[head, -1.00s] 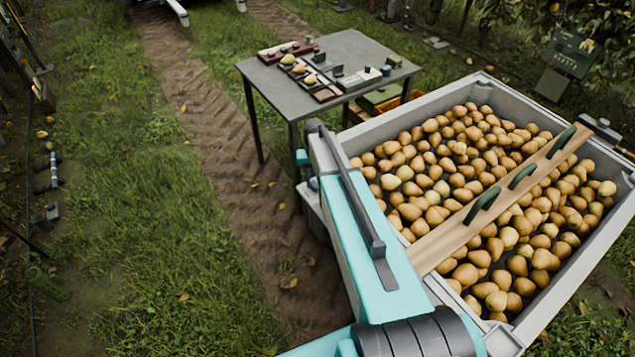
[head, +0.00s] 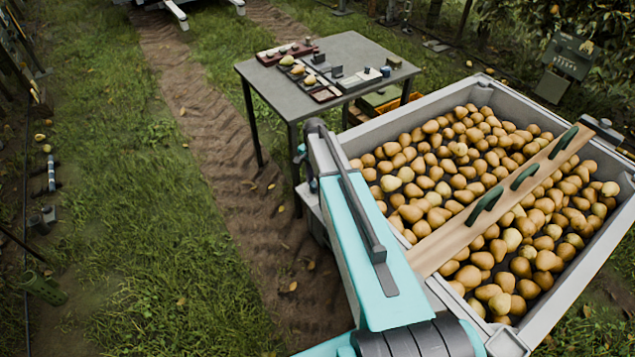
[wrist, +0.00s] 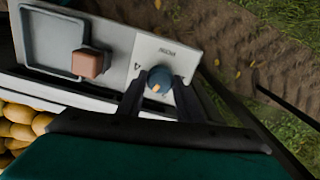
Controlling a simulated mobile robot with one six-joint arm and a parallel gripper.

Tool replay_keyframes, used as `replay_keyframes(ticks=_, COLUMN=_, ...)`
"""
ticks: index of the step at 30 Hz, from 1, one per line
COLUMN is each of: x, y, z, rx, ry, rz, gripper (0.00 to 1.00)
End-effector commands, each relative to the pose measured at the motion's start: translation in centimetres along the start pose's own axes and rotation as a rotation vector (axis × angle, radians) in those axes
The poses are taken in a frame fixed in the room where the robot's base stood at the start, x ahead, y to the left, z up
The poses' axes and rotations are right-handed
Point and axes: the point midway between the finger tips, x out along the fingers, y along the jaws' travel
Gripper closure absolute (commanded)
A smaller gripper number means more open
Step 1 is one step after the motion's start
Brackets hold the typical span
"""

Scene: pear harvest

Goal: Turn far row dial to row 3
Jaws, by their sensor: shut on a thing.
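A round blue dial (wrist: 159,76) with a small orange mark sits on a light grey panel (wrist: 152,48) in the wrist view. The panel carries dark lettering and a small dark mark left of the dial. My gripper (wrist: 159,86) is shut on the dial, one dark finger on either side. The orange mark points toward the lower left. I cannot read any row number. In the head view my arm hides the gripper tips and most of the panel.
A square grey recess (wrist: 52,42) and a brownish block (wrist: 90,64) lie left of the dial. A large bin of pears (head: 492,84) with a handled wooden board (head: 430,252) stands right of my arm. A table (head: 350,47) with pears and small devices stands behind.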

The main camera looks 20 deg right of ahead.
Motion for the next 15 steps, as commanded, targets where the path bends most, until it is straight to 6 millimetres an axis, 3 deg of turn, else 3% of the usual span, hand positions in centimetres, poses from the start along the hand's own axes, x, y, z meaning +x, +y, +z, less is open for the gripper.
replay_keyframes(ticks=15, x=-0.23, y=-0.52, z=0.0, rx=0.205, ry=0.002, rz=-0.012, gripper=0.9)
